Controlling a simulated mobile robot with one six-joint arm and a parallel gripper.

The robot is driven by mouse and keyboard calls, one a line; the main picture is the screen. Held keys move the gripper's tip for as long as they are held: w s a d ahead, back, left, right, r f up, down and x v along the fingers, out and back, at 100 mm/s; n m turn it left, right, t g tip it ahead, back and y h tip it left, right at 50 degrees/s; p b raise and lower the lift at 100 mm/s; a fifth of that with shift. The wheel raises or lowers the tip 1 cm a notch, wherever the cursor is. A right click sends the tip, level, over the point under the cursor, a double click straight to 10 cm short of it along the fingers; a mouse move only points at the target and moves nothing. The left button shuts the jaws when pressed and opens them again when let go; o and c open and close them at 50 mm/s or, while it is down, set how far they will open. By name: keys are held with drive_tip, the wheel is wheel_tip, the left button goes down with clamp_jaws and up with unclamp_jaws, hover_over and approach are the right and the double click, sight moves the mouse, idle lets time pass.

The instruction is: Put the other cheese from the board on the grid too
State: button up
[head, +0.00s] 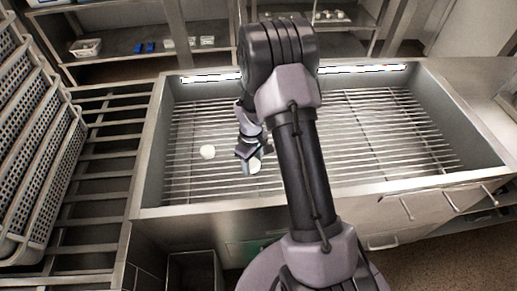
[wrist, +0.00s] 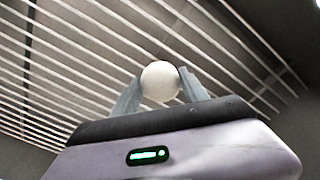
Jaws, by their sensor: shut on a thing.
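One round white cheese (head: 207,152) lies on the metal grid (head: 370,130) in the left part of the sink-like basin. My gripper (head: 252,158) is over the grid, to the right of that cheese. It is shut on another round white cheese (head: 255,168), which also shows between the two fingers in the wrist view (wrist: 160,82). Whether the held cheese touches the bars cannot be told. My arm hides part of the grid's middle. I cannot make out a board in either view.
The basin's metal rim (head: 150,150) surrounds the grid. Perforated baskets (head: 45,170) stand at the left beside a slatted rack (head: 105,150). Shelves with a white tray (head: 86,47) and small items are behind. The grid's right part is free.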

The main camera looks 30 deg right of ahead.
drive_tip(key=w+b, duration=0.1)
drive_tip(key=w, duration=0.3)
drive_tip(key=w+f, duration=0.1)
drive_tip(key=w, duration=0.3)
drive_tip(key=w+b, duration=0.1)
drive_tip(key=w, duration=0.3)
drive_tip(key=shift+d+f+b, duration=0.15)
drive_tip(key=shift+f+b, duration=0.15)
drive_tip(key=shift+b, duration=0.05)
wheel_tip(320, 180, down, 4)
drive_tip(key=shift+r+b, duration=0.25)
drive_tip(key=shift+b, duration=0.8)
drive_tip(key=shift+w+r, duration=0.1)
drive_tip(key=shift+r, duration=0.05)
drive_tip(key=shift+c, duration=0.8)
drive_tip(key=o, duration=1.6)
drive_tip(key=shift+c, duration=0.2)
